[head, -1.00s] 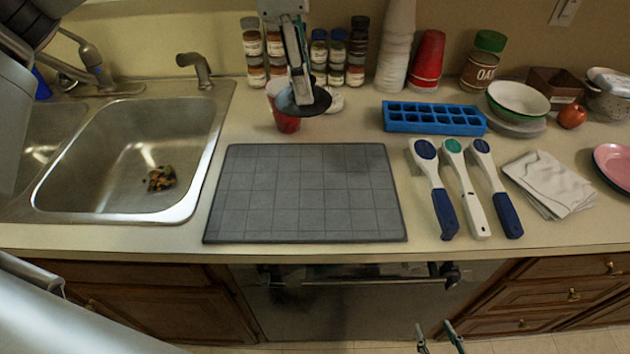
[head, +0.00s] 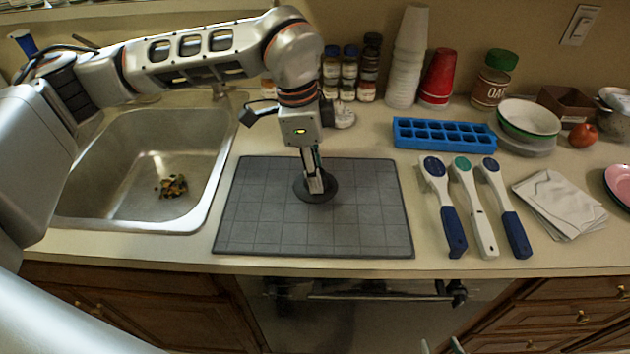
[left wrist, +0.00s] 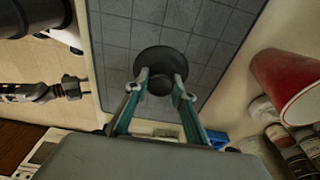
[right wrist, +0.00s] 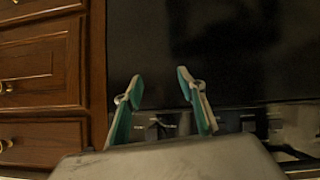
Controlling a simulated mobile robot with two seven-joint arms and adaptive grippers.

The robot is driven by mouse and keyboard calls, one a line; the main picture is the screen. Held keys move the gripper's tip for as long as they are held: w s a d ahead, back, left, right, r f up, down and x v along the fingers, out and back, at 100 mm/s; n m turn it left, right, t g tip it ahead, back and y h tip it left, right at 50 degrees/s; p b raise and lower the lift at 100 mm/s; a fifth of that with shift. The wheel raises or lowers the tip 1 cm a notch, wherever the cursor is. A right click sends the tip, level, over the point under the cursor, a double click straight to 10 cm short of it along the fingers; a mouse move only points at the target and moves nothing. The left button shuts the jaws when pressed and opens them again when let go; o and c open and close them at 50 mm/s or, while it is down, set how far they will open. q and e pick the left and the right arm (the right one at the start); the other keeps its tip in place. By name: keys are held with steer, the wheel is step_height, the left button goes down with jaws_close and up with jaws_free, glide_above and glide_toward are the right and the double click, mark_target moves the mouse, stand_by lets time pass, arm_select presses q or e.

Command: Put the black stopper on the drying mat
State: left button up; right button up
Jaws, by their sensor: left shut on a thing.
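The black stopper (head: 325,189) is a round dark disc with a knob, over the upper middle of the grey gridded drying mat (head: 250,225). My left gripper (head: 315,187) points down and is shut on the stopper's knob. The left wrist view shows the fingertips (left wrist: 161,82) on either side of the knob, with the stopper's disc (left wrist: 160,58) against the mat (left wrist: 205,45). I cannot tell whether the disc touches the mat. My right gripper (right wrist: 158,88) is open and empty, low in front of the dark oven door; its fingertips show at the bottom edge of the head view.
Right of the mat lie several scrub brushes (head: 483,210) and a blue ice tray (head: 445,134). The sink (head: 140,160) is at left. The rest of the mat is bare.

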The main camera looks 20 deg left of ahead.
mark_target(306, 185)
arm_select(q)
steer(key=shift+f, duration=1.5)
steer(key=shift+f, duration=0.2)
steer(key=o, duration=1.1)
steer(key=shift+r, duration=0.2)
step_height(306, 185, up, 12)
steer(key=a, duration=0.1)
steer(key=shift+s+a+b, duration=0.25)
steer(key=shift+a+b, duration=0.05)
steer(key=shift+a, duration=0.1)
steer(key=shift+s+f, duration=0.1)
